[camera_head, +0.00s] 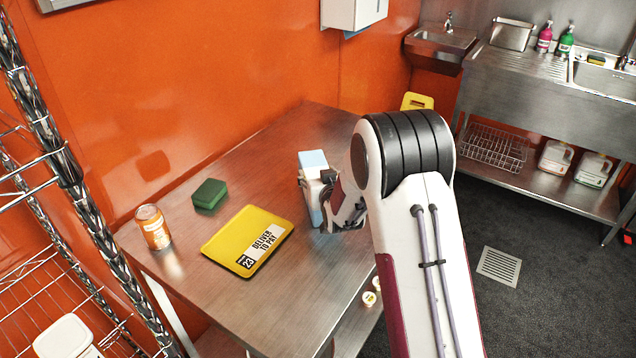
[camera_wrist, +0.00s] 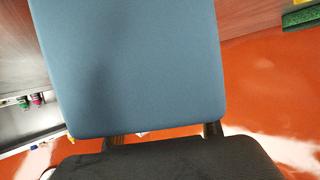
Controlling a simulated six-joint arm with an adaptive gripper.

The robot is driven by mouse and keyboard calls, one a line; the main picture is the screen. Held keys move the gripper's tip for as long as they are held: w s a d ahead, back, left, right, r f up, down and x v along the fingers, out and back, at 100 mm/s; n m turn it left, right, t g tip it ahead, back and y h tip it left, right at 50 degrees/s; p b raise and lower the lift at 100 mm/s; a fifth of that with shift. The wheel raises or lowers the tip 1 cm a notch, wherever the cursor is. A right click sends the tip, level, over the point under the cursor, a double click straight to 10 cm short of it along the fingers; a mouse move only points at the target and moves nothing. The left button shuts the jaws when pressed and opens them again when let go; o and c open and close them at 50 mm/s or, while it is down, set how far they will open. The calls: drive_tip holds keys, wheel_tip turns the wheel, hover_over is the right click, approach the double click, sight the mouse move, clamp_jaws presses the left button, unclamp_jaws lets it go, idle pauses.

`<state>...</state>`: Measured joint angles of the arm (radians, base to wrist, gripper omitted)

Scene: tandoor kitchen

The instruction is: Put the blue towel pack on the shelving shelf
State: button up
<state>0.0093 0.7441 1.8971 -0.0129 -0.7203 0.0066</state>
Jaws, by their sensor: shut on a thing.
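The blue towel pack (camera_head: 312,162) is a light blue block standing upright at the far right part of the steel table, partly hidden by my gripper. My gripper (camera_head: 318,192) is shut on it. In the wrist view the blue towel pack (camera_wrist: 135,65) fills the middle, close to the camera, with a dark gripper part below it. I cannot tell whether the pack touches the table. The wire shelving (camera_head: 40,275) stands at the left edge of the head view, with a chrome post and wire shelves.
On the steel table (camera_head: 200,290) are a yellow folder (camera_head: 235,235), a green sponge (camera_head: 209,194) and an orange can (camera_head: 153,227), between my gripper and the shelving. A white container (camera_head: 66,340) sits on a lower wire shelf. The orange wall is behind.

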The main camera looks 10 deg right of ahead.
drive_tip(key=shift+r, duration=0.15)
drive_tip(key=shift+r, duration=4.9)
drive_tip(key=shift+r, duration=0.15)
drive_tip(key=s, duration=0.1)
drive_tip(key=s+f, duration=0.1)
drive_tip(key=s, duration=0.1)
drive_tip(key=s+f, duration=0.1)
drive_tip(key=s, duration=0.1)
drive_tip(key=shift+s+f, duration=0.15)
drive_tip(key=shift+s, duration=0.1)
drive_tip(key=s, duration=0.9)
drive_tip(key=shift+a, duration=0.25)
drive_tip(key=shift+s, duration=0.1)
